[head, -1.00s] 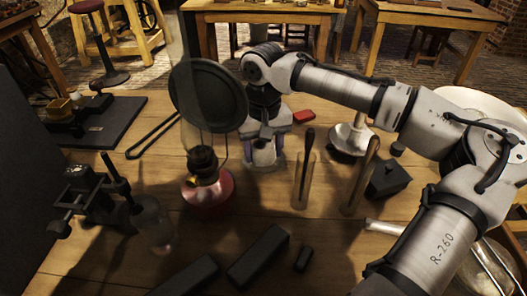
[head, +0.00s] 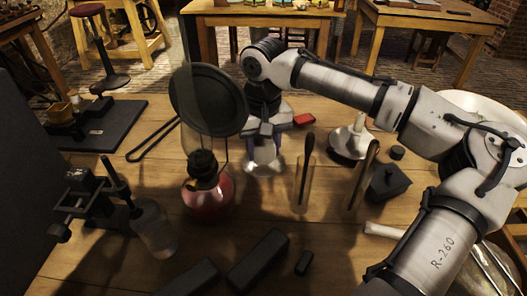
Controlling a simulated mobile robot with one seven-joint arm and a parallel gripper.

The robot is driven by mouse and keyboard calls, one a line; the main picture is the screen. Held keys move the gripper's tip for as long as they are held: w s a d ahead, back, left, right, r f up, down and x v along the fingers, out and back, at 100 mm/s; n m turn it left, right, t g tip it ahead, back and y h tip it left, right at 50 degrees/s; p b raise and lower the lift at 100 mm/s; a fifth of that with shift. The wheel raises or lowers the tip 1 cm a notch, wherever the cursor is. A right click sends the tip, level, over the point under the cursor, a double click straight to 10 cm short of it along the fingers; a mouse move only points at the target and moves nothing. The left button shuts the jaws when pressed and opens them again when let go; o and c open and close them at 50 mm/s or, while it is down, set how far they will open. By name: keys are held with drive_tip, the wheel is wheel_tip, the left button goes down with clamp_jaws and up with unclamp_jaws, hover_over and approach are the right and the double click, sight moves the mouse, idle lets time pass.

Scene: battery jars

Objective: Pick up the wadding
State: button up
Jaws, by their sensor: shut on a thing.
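My gripper (head: 264,142) points down among the glassware near the middle of the table, just right of the oil lamp (head: 207,190). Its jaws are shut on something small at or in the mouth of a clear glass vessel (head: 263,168). I take this to be the wadding, but it is too small and too covered by the fingers to make out. The vessel stands upright on the wood directly below the fingers.
A round dark pan (head: 208,98) stands close left of my gripper. Glass tubes with dark rods (head: 304,180) stand to the right, near a black box (head: 390,183). A clear bottle (head: 154,230) is at front left. Dark blocks (head: 258,258) lie in front.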

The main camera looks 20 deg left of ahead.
sight(262, 141)
wheel_tip(262, 141, up, 18)
drive_tip(key=p, duration=0.1)
drive_tip(key=shift+p, duration=0.3)
drive_tip(key=shift+r, duration=0.1)
drive_tip(key=shift+o, duration=1)
drive_tip(key=shift+c, duration=0.6)
drive_tip(key=shift+s+a, duration=0.1)
drive_tip(key=shift+s, duration=0.05)
